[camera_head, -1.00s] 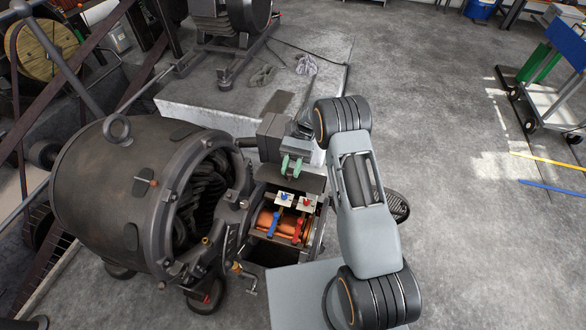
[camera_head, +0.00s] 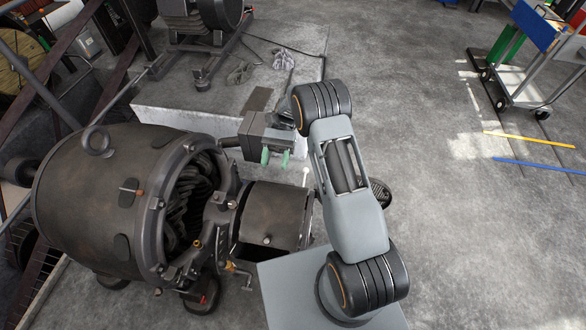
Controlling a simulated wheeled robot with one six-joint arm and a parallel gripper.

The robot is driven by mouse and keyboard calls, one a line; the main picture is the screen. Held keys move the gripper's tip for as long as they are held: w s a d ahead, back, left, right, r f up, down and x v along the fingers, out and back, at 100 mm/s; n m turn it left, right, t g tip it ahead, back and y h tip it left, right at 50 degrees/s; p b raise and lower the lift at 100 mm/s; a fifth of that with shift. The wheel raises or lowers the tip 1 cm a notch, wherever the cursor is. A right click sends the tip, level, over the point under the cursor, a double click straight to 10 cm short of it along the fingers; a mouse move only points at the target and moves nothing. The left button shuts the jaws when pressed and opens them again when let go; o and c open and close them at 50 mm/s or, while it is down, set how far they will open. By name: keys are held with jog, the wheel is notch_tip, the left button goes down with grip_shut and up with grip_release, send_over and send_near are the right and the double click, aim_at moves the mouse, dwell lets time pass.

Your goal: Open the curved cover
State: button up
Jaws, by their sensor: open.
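The curved cover (camera_head: 275,212) is a dark, worn metal shell on the end of the big dynamo (camera_head: 95,205). It lies down over the opening, with a small light knob (camera_head: 267,240) near its front edge. A dark gap shows below that edge; I cannot tell whether the cover is fully seated. The copper drum and the blue and red handles are hidden beneath it. My gripper (camera_head: 275,158), with green fingertips, is open and empty, just beyond the cover's far edge. It appears apart from the cover.
Coils fill the dynamo's open end beside the cover. A tap-like fitting (camera_head: 240,272) sticks out below. A pale block (camera_head: 185,118) with another machine stands behind. A cart (camera_head: 515,85) stands far right on open floor.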

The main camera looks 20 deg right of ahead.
jog(key=s+d+r, duration=0.2)
jog(key=s+r, duration=0.7)
jog(key=s, duration=0.4)
jog(key=shift+s+d+p, duration=0.2)
jog(key=shift+d+p, duration=0.1)
jog(key=shift+p, duration=0.15)
